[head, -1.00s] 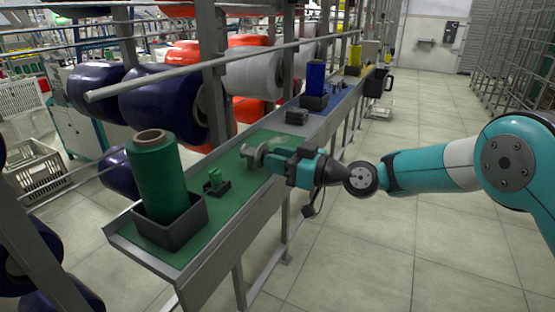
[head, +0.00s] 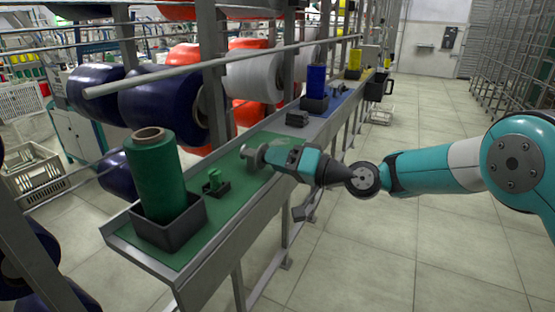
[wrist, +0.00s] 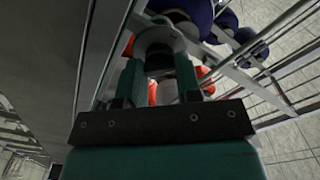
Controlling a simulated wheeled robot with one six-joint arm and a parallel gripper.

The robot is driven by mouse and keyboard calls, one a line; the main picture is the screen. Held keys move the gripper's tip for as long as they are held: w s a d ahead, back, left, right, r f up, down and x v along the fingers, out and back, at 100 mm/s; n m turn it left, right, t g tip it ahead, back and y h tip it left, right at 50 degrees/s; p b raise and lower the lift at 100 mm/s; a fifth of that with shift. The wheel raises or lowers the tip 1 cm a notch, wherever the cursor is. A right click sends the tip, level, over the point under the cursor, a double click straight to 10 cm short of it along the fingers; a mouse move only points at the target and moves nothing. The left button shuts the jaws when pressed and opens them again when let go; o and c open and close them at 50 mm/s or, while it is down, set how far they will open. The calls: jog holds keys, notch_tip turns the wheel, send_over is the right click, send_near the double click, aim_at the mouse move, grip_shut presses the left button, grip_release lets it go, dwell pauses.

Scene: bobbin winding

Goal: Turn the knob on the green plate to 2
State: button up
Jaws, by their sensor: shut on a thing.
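The green plate (head: 222,205) is the green section at the near end of the long rail shelf. A grey round knob (head: 248,157) stands at its far part. My gripper (head: 268,155) reaches in level from the right and is shut on the knob. The knob's number marks and pointer cannot be read in either view.
A green thread bobbin (head: 158,175) stands in a dark box on the near end of the plate. A small green part (head: 215,182) in a dark holder sits between it and my gripper. A dark block (head: 297,119) lies beyond. Large yarn cones hang behind the shelf.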

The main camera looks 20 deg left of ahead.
jog(key=shift+w+d+m, duration=0.1)
jog(key=shift+m, duration=1)
jog(key=shift+f, duration=0.1)
jog(key=o, duration=0.9)
jog(key=d+b, duration=0.1)
jog(key=d, duration=0.4)
jog(key=s+d, duration=0.1)
jog(key=d, duration=0.5)
jog(key=d+b, duration=0.1)
jog(key=d, duration=0.5)
jog(key=shift+s+d+b, duration=0.15)
jog(key=shift+s+b, duration=0.1)
jog(key=shift+b, duration=0.1)
